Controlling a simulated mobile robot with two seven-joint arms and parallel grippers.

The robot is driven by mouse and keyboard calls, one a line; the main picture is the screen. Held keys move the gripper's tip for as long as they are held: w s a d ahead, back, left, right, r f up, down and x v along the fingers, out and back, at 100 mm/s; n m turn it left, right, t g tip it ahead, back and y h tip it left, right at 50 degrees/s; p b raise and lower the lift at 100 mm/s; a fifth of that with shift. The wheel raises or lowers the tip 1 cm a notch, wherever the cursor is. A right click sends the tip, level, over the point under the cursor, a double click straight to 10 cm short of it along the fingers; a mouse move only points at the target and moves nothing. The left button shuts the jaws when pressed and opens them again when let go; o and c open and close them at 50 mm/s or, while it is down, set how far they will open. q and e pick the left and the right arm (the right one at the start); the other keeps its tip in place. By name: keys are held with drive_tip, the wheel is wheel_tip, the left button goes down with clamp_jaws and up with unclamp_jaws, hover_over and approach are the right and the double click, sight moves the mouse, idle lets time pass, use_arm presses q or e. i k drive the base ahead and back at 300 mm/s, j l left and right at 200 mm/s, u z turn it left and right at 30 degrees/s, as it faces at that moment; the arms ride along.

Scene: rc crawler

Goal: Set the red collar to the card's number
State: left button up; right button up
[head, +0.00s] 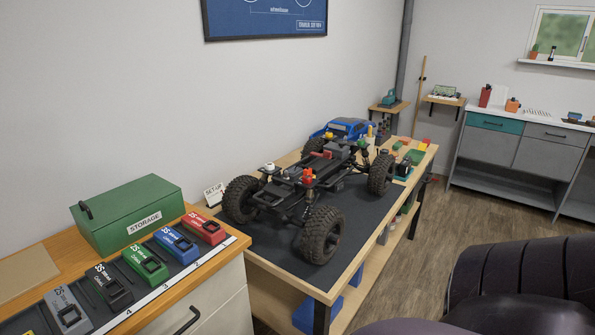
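The RC crawler chassis (318,180) stands on its wheels on a dark mat on the workbench, its body shell off. A red-orange collar (308,175) shows on top of a shock tower at the near side of the chassis. Its setting cannot be read. A white set-up card (214,194) stands at the bench's left end, behind the near left wheel. Its heading reads like "SET-UP"; its number is too small and partly hidden to read surely. Neither of my grippers is in view.
A green storage box (128,214) and a row of coloured battery packs (133,280) sit on the left cabinet. A blue body shell (343,128) lies behind the chassis. The dark mat (285,259) is bare in front. A dark rounded form fills the lower right.

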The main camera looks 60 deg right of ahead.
sight(306, 180)
drive_tip(key=k+l+u, duration=0.1)
drive_tip(key=l, duration=0.3)
drive_tip(key=k+l+u, duration=0.1)
drive_tip(key=l, duration=0.35)
drive_tip(key=k+l+u, duration=0.1)
drive_tip(key=l, duration=0.3)
drive_tip(key=k+l+u, duration=0.1)
drive_tip(key=l, duration=0.3)
drive_tip(key=k, duration=0.1)
